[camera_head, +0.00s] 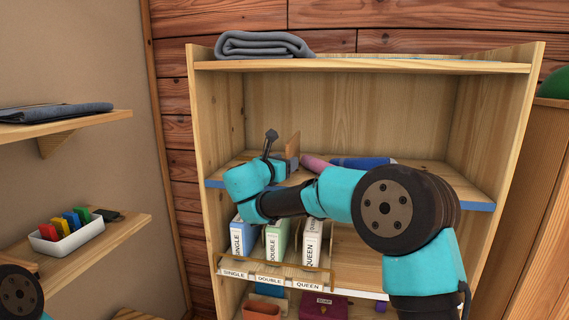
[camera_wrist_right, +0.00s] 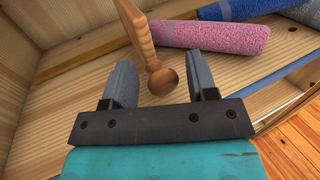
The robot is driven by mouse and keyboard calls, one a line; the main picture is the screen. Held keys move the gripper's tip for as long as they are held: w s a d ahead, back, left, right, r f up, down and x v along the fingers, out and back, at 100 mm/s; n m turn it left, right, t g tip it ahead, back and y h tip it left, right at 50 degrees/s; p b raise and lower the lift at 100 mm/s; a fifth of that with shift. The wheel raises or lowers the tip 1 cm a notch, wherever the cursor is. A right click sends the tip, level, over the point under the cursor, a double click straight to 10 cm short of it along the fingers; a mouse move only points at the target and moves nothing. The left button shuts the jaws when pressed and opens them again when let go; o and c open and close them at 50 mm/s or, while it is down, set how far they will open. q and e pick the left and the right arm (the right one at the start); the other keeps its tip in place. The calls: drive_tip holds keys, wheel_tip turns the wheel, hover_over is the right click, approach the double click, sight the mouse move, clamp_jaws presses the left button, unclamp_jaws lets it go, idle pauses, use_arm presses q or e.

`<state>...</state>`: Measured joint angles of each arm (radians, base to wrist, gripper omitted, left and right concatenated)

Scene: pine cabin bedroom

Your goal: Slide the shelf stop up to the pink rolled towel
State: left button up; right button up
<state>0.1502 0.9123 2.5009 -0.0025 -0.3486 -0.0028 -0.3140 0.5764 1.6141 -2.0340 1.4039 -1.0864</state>
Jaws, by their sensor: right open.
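The shelf stop is an upright wooden board (camera_head: 293,146) on the middle shelf. In the right wrist view the stop (camera_wrist_right: 136,26) has a round knob (camera_wrist_right: 162,80). The pink rolled towel (camera_head: 314,163) lies just right of the stop; it also shows in the right wrist view (camera_wrist_right: 215,38). I cannot tell whether stop and towel touch. My right gripper (camera_wrist_right: 160,84) is open, its fingers on either side of the knob, with no visible grip. In the head view the arm partly hides the shelf. My left gripper is out of view.
A blue rolled towel (camera_head: 362,162) lies behind and right of the pink one. Labelled boxes, such as the blue one (camera_head: 240,240), stand below the shelf. A grey folded cloth (camera_head: 262,45) is on top. A side shelf holds a white tray (camera_head: 68,243).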

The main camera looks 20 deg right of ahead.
drive_tip(key=shift+s+a, duration=0.1)
drive_tip(key=v, duration=1.7)
